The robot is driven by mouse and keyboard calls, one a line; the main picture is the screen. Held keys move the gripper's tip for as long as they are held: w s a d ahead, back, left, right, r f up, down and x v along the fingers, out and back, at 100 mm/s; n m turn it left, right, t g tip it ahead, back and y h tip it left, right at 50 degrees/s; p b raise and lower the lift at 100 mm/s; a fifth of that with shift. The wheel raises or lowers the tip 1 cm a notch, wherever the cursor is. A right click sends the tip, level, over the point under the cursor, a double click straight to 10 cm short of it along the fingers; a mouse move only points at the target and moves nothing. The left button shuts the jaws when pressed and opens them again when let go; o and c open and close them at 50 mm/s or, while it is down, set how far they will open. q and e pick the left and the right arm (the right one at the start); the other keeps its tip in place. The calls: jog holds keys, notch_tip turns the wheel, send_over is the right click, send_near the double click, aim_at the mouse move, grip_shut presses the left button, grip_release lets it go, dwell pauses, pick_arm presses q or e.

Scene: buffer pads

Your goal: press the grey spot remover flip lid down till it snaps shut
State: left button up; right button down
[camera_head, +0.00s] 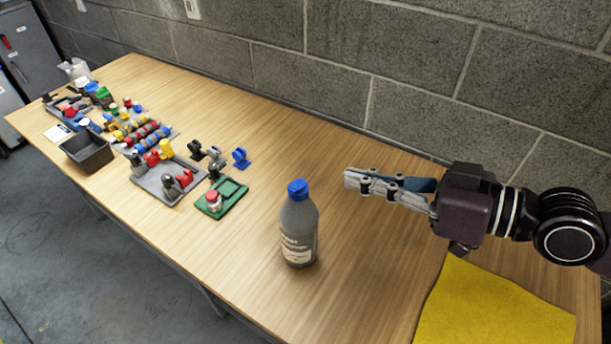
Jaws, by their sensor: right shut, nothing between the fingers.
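The grey spot remover bottle (298,228) stands upright on the wooden table, near its front edge, with a pale label low on its side. Its blue cap with the flip lid (298,189) is on top; at this size I cannot tell whether the lid is raised or closed. My right gripper (352,179) is to the right of the bottle, apart from it, at about cap height in the picture. Its fingers point left and are shut with nothing between them. My left gripper is not in view.
A yellow cloth (490,305) lies at the front right. Left of the bottle are a green board (232,190) with a red knob, a grey tray (150,185) with coloured parts, and a dark bin (88,152). A block wall (420,60) runs behind the table.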

jog(key=p, duration=0.4)
send_over(298, 185)
jog(key=s+d, duration=0.1)
jog(key=s, duration=0.1)
jog(key=f, duration=0.5)
jog(key=shift+s+f+p, duration=0.2)
jog(key=shift+f+p, duration=0.05)
jog(key=shift+p, duration=0.1)
jog(key=shift+s+f, duration=0.1)
jog(key=shift+f, duration=0.25)
jog(key=shift+a+f, duration=0.1)
